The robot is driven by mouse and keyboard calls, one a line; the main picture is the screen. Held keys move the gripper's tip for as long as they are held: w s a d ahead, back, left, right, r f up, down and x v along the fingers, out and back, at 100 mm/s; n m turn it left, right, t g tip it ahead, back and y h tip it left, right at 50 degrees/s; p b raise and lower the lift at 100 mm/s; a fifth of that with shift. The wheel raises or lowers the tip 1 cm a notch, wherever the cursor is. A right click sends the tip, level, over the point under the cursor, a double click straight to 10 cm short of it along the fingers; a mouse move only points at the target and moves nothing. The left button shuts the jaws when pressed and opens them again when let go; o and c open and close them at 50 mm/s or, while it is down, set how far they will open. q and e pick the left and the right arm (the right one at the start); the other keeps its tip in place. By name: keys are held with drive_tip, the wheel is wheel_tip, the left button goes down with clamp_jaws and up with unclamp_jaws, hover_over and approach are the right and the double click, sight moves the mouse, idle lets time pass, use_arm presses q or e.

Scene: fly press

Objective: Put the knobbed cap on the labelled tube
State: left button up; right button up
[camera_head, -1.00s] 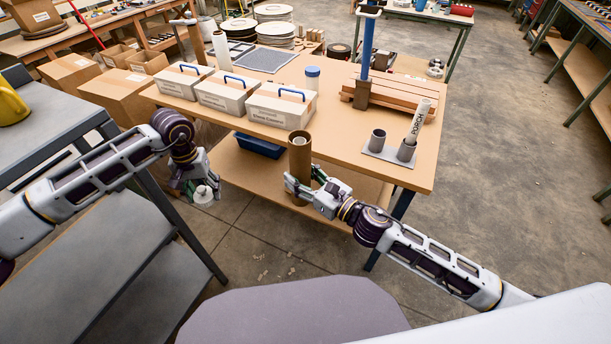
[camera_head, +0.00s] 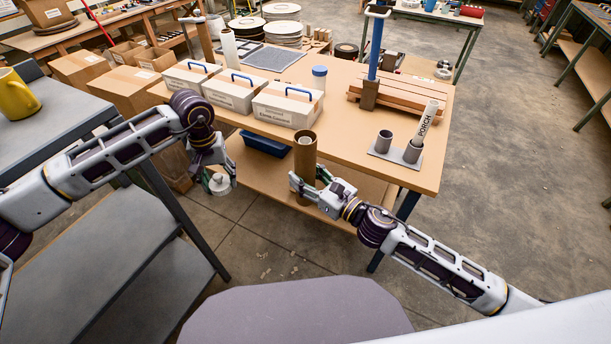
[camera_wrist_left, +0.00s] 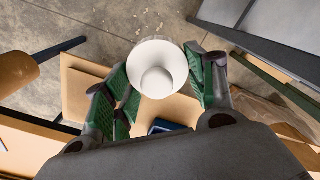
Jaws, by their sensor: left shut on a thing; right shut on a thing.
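The white knobbed cap (camera_head: 221,186) is held in my left gripper (camera_head: 218,181), which is shut on it. In the left wrist view the cap (camera_wrist_left: 158,66) sits between the green finger pads, knob facing the camera. My right gripper (camera_head: 308,184) is shut on an upright brown tube (camera_head: 305,158) in front of the table's front edge. Something pale shows inside its open top; no label is visible on its seen side. The cap is left of this tube, apart from it and lower than its top. A white tube lettered PORCH (camera_head: 428,120) leans in a grey holder.
The wooden table (camera_head: 345,135) carries several white boxes with blue handles (camera_head: 288,104), a blue-lidded jar (camera_head: 319,78) and the grey two-cup holder (camera_head: 384,153). A grey bench (camera_head: 45,125) with a yellow mug (camera_head: 17,94) stands left. Open floor lies between bench and table.

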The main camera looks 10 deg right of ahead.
use_arm(q)
drive_tip(key=s+d+r+n, duration=0.1)
drive_tip(key=d+r+n, duration=0.1)
drive_tip(key=d+r, duration=0.6)
wheel_tip(320, 180, up, 16)
drive_tip(key=n, duration=0.7)
hover_over(302, 140)
drive_tip(key=shift+d+f, duration=0.1)
drive_tip(key=shift+f, duration=0.05)
drive_tip(key=shift+f, duration=0.15)
drive_tip(key=shift+f, duration=1.85)
drive_tip(key=shift+f, duration=0.9)
drive_tip(key=shift+f, duration=0.6)
